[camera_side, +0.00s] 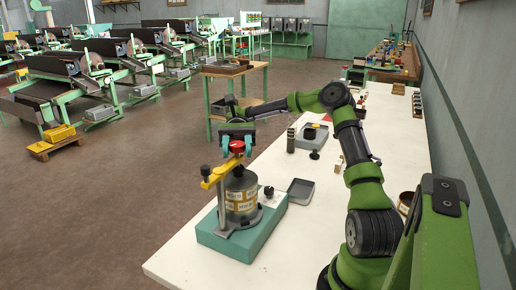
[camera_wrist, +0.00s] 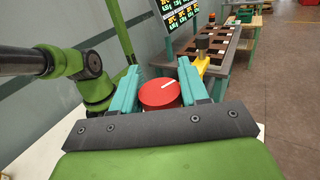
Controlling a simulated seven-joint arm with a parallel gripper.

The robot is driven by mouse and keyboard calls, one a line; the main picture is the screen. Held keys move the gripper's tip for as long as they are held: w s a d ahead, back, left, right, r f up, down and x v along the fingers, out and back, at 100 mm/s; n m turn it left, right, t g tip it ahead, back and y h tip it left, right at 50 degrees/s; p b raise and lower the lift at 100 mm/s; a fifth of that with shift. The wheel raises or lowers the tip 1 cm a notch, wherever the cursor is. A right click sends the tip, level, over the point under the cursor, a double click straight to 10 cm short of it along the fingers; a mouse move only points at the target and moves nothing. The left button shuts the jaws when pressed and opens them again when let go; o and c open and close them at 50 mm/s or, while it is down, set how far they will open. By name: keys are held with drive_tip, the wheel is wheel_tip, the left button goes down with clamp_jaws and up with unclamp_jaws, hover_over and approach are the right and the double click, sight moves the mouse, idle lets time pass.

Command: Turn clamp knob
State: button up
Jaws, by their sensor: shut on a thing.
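The clamp knob is a round red knob (camera_side: 237,146) with a white line mark on its top, which shows in the wrist view (camera_wrist: 160,93). It sits at the top of a yellow clamp arm (camera_side: 219,173) over a metal drum (camera_side: 241,195) with pale labels. The drum stands on a teal base block (camera_side: 236,231). My gripper (camera_side: 237,143) comes from above, and its teal fingers are shut on the knob, one on each side of it in the wrist view (camera_wrist: 159,92). The knob's lower part is hidden in the wrist view.
A grey tray (camera_side: 300,190) lies on the white table right of the base. A dark cylinder (camera_side: 291,140) and a small device (camera_side: 315,133) stand further back. A green-legged side table (camera_side: 232,70) is behind. The table's front left corner is clear.

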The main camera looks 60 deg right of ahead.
idle(0.4)
drive_tip(key=o, duration=1)
drive_tip(key=shift+c, duration=0.2)
drive_tip(key=shift+m, duration=0.3)
